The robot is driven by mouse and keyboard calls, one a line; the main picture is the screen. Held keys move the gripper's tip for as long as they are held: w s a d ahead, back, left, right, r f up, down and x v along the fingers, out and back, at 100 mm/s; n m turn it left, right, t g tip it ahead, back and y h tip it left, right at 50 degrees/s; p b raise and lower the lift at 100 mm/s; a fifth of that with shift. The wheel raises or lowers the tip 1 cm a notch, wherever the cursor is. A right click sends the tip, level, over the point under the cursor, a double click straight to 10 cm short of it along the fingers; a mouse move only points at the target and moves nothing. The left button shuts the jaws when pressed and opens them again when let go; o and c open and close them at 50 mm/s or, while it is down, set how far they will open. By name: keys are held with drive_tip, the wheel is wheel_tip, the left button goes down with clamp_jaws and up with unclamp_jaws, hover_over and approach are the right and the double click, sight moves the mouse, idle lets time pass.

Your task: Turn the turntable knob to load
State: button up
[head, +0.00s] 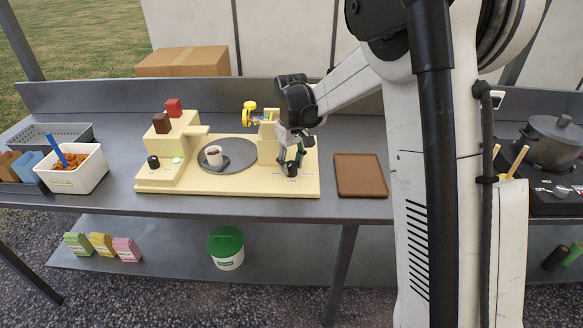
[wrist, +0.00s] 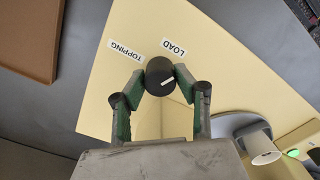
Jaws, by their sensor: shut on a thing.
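The black turntable knob (wrist: 157,70) stands on the cream panel, with a short white mark on its face toward the lower right. The LOAD label (wrist: 173,48) is just above it to the right and the TOPPING label (wrist: 126,48) is above to the left. My gripper (wrist: 159,77) is shut on the knob, one finger on each side. In the head view my gripper (head: 291,161) is low over the right end of the cream machine (head: 240,186) and hides the knob. The grey turntable (head: 228,147) carries a cup (head: 214,155) on a dark saucer.
Another black knob (head: 153,161) and a green light (head: 177,160) are at the machine's left. A brown tray (head: 360,175) lies to its right. A white tub (head: 92,172) of orange food stands left. A pot (head: 554,138) is far right. Bare counter shows around the tray.

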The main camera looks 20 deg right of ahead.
sight(292, 164)
drive_tip(key=shift+n+b, duration=0.6)
drive_tip(key=shift+n, duration=1.7)
drive_tip(key=o, duration=1.1)
drive_tip(key=shift+r, duration=0.1)
wheel_tip(292, 164, up, 12)
drive_tip(key=shift+f, duration=0.1)
drive_tip(key=shift+s, duration=0.1)
